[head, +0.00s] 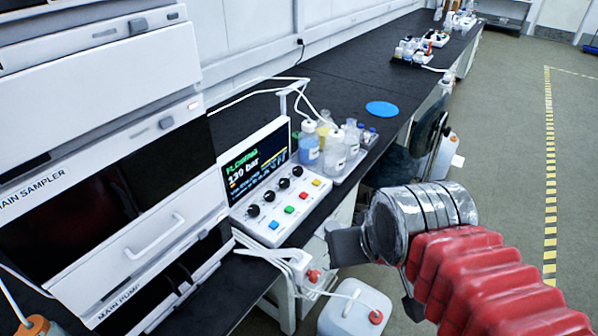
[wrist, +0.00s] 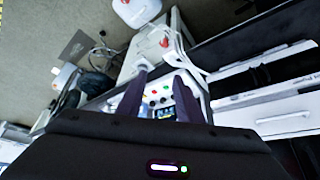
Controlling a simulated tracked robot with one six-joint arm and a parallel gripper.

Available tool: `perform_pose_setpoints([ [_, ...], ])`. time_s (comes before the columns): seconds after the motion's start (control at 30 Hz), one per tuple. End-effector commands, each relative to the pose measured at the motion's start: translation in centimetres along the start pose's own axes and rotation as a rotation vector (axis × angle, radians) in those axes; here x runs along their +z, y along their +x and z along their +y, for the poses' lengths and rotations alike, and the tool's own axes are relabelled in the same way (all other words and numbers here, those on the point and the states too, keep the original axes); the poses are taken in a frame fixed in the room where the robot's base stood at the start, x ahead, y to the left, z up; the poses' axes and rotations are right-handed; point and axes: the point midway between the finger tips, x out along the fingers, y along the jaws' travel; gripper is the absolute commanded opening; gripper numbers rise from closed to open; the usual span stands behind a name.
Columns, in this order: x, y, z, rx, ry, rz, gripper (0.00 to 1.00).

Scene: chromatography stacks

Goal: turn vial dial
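A white control box (head: 290,208) with a lit screen (head: 256,160) stands on the black bench in the head view. Its sloped front carries a row of several black dials (head: 268,196) above coloured buttons. I cannot read which dial is the vial dial. My gripper (head: 345,248) is out over the floor to the right of the box, apart from it. In the wrist view my gripper (wrist: 158,82) is open and empty, with its two fingers spread. The box front (wrist: 167,90) shows between and beyond them, partly covered by the fingers.
A tall white instrument stack (head: 110,130) stands left of the box. A tray of bottles (head: 340,160) stands just behind it, and a blue disc (head: 382,109) lies farther back. A white jug (head: 355,308) and a red-knobbed fitting (head: 312,275) are below the bench edge. The aisle is open.

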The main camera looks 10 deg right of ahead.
Motion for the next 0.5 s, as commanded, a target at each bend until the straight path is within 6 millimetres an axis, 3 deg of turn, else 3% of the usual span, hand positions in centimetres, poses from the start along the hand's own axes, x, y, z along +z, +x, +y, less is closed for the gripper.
perform_pose_setpoints([
  [0.27, -1.5, 0.8, 0.2, 0.005, 0.001, 0.019, 0.38],
  [0.5, -5.6, 3.3, 0.1, 0.020, 0.001, 0.077, 0.38],
])
